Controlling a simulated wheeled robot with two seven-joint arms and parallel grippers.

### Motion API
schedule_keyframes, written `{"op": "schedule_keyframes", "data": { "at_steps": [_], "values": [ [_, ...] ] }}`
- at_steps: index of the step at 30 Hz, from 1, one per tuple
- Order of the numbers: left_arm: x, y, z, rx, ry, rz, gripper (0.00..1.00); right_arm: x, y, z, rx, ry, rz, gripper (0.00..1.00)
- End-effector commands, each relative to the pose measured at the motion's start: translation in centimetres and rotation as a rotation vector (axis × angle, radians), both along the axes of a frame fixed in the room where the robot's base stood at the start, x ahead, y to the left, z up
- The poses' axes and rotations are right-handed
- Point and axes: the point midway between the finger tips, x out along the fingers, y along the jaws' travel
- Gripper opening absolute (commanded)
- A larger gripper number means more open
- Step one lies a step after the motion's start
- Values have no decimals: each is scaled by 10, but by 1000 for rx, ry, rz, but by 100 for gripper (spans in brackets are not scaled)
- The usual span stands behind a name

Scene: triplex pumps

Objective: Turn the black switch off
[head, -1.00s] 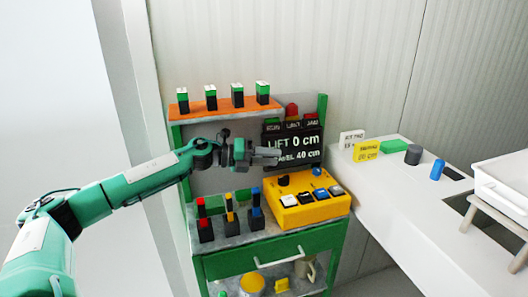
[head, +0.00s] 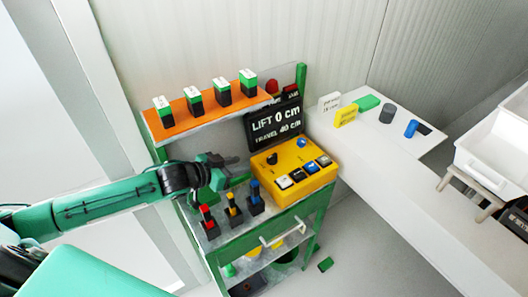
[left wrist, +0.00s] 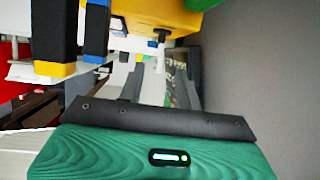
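The black switch (head: 272,158) is a small knob on top of the yellow control box (head: 318,179), at its left rear. In the left wrist view the knob (left wrist: 160,36) juts from the yellow box (left wrist: 155,13), which appears upside down. My left gripper (head: 234,162) is left of the box and apart from the switch. Its two fingers show in the left wrist view (left wrist: 163,80) with a gap between them and nothing held. The switch's exact setting is too small to read. My right gripper is not in view.
Red, yellow and blue levers (head: 231,209) stand below my left gripper. An orange shelf (head: 185,122) with several green-black blocks is above it. A dark display (head: 274,124) reads "LIFT 0 cm" behind the box. The box also carries several square buttons (head: 297,175) and a blue knob (head: 301,142).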

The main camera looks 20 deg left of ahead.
Motion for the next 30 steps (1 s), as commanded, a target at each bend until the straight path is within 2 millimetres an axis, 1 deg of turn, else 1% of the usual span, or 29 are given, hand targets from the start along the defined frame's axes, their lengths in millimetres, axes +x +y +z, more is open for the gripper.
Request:
{"op": "schedule_keyframes", "data": {
  "at_steps": [4, 12, 18, 24, 30],
  "values": [
    [19, -12, -4, 0, -4, -1, 35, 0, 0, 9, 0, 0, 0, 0],
    [59, -36, -22, 1, -7, -2, 35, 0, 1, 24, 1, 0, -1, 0],
    [84, -51, -36, 2, -6, -2, 35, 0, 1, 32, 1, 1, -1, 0],
    [98, -58, -44, 4, -6, -1, 35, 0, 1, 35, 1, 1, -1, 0],
    [101, -61, -48, 4, -6, -3, 35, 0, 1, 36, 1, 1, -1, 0]
  ]
}}
